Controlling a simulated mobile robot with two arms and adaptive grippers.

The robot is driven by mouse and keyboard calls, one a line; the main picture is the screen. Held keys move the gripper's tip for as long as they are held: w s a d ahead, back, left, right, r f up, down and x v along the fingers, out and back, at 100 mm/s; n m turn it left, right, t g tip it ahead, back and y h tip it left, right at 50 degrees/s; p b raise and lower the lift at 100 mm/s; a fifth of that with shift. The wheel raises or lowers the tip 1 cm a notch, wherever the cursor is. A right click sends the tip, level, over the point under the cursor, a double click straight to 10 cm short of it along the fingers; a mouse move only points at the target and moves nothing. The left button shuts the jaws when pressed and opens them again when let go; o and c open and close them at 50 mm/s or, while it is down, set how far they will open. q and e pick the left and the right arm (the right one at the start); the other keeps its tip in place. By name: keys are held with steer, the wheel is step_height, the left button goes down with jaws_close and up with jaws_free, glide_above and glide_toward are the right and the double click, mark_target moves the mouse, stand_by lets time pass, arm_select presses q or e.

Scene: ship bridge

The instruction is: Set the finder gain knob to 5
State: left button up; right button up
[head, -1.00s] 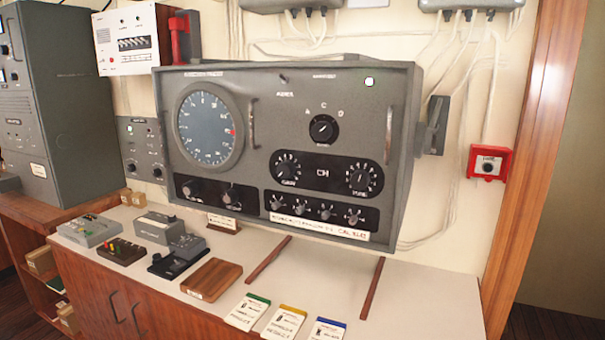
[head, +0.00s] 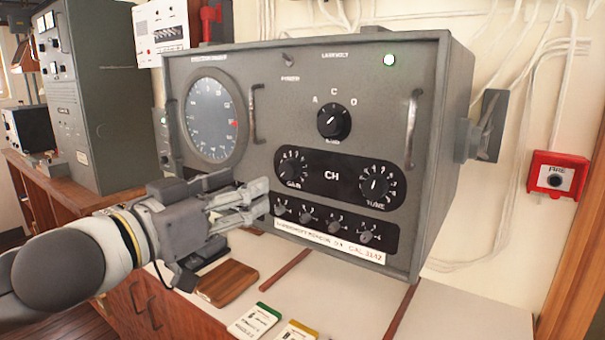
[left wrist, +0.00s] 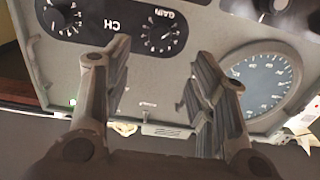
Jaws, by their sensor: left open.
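The finder is a grey box (head: 275,75) with a round dial screen (head: 212,118) on its front. Its gain knob (head: 291,168) is black with white scale marks, left of the "CH" label; its exact setting is too small to read. The knob also shows, upside down, in the left wrist view (left wrist: 160,36). My left gripper (head: 262,196) is open and empty, just below and left of the gain knob, with its fingers pointing toward the panel. In the wrist view the knob appears between and beyond the fingers (left wrist: 160,55). My right gripper is not in view.
A tune knob (head: 375,185) is right of the gain knob, with a row of small knobs (head: 306,217) below. Handles (head: 411,128) stick out from the panel. A wooden block (head: 228,283) and cards (head: 255,321) lie on the counter. A red fire box (head: 556,176) is on the wall.

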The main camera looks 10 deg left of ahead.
mark_target(286, 171)
arm_select(q)
steer(key=p+x, duration=0.5)
steer(key=x, duration=0.4)
steer(key=shift+r+p, duration=0.1)
steer(key=shift+p, duration=0.25)
steer(key=shift+w+d, duration=0.2)
steer(key=shift+w, duration=0.45)
steer(key=shift+c, duration=0.4)
steer(key=c, duration=1)
